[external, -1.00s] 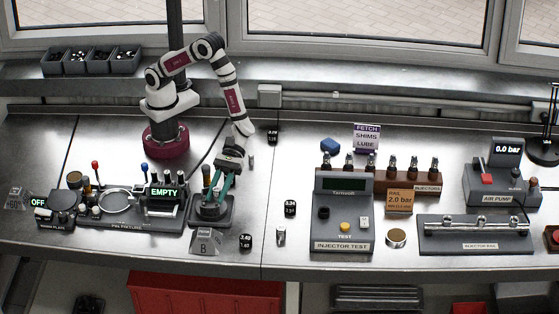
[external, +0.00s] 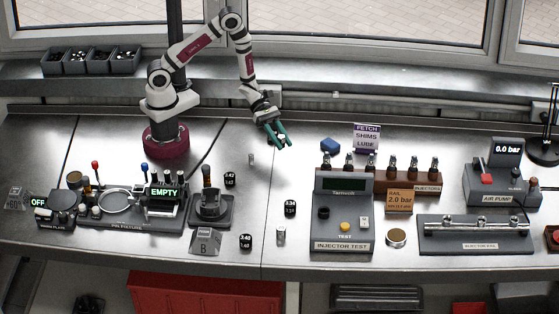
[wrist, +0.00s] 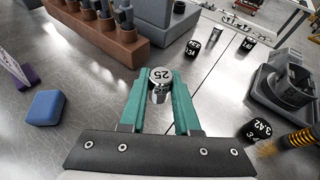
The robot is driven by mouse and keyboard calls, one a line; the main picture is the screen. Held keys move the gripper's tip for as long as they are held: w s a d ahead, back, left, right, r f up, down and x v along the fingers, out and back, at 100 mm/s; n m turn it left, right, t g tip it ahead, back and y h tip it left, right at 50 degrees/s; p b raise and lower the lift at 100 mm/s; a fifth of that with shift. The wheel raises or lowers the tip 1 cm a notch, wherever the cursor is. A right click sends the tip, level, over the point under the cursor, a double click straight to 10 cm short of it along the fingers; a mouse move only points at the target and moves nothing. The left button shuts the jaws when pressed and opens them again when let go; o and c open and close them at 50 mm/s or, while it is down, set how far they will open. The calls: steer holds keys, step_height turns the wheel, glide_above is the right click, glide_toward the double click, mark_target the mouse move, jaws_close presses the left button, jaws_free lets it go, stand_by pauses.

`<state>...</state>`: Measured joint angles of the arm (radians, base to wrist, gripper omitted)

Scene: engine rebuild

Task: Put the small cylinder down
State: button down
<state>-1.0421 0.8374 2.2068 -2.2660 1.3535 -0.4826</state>
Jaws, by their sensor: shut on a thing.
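The small cylinder (wrist: 160,76) is metallic with a dark top marked 25. In the wrist view it sits between the teal fingertips of my gripper (wrist: 160,88), which is shut on it. In the external view my gripper (external: 281,139) is over the back middle of the bench, left of the blue block. The held cylinder is too small to make out there, and I cannot tell how far it is above the bench.
The blue block (external: 330,145) and injector rack (external: 380,178) stand to the right. Another small metal cylinder (external: 251,158) stands to the left. Black marked blocks (external: 290,209) and an upright cylinder (external: 281,235) stand nearer the front. The grey fixture (external: 211,211) is front left. Bare bench lies between.

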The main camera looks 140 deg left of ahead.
mark_target(281, 165)
steer(key=f, duration=0.8)
steer(key=shift+s+a, duration=0.25)
steer(key=shift+a, duration=0.05)
steer(key=shift+f, duration=0.2)
steer(key=c, duration=0.6)
jaws_free()
steer(key=shift+c, duration=0.2)
